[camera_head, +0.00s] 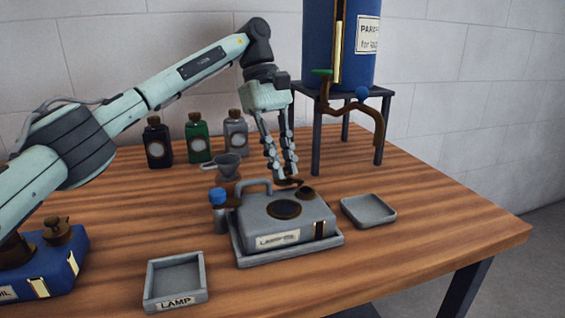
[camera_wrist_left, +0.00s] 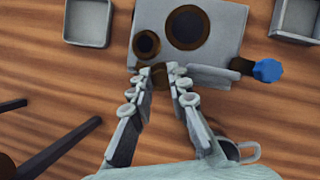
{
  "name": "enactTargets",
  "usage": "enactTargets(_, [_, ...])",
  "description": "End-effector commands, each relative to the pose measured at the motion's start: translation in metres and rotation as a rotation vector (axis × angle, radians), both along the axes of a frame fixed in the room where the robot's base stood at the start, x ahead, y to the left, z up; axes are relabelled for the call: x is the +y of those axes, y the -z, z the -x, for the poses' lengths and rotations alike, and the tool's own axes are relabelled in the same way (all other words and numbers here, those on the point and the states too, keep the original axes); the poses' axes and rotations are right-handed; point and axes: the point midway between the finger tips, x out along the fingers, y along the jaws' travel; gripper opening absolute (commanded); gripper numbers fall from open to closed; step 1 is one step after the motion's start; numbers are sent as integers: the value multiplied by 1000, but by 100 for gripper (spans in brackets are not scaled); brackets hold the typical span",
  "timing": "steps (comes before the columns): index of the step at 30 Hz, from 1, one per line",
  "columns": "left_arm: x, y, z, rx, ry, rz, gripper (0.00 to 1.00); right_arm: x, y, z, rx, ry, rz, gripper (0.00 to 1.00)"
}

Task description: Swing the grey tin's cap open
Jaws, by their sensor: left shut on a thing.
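The grey tin (camera_head: 285,222) with a handle and a paper label sits on a grey tray (camera_head: 336,241). Its top has a large dark round opening (camera_head: 284,209) and a smaller brown-rimmed round opening (camera_head: 306,193). Both also show in the wrist view, the small one (camera_wrist_left: 146,44) with a dark, uncovered middle. My left gripper (camera_head: 287,180) points down at the tin's back edge. Its fingertips (camera_wrist_left: 159,72) are shut on a small brown piece, apparently the cap (camera_wrist_left: 161,79), beside the small opening. The fingers partly hide the cap. My right gripper is out of view.
A blue-knobbed part (camera_head: 218,197) is at the tin's left and a grey funnel (camera_head: 228,164) behind it. Shallow trays stand right (camera_head: 368,210) and front left (camera_head: 175,282). Bottles (camera_head: 198,142) line the back. A blue tank (camera_head: 343,45) with a tap stands on a stand (camera_head: 316,135).

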Motion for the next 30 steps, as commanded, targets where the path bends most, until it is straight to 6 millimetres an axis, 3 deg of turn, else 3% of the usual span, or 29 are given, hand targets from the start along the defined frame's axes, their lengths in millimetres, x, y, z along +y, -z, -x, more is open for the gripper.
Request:
enactTargets(9, [0, -1, -4, -2, 96, -1, 0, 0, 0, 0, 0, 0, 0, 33])
enactTargets(23, [0, -1, -4, -3, 109, -1, 0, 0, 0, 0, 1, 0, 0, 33])
enactTargets(24, [0, -1, -4, -3, 109, -1, 19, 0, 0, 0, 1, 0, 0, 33])
enactTargets(28, [0, -1, -4, -2, 108, 0, 35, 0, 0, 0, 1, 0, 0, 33])
enactTargets(30, [0, -1, -4, -2, 108, -1, 38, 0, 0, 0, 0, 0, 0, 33])
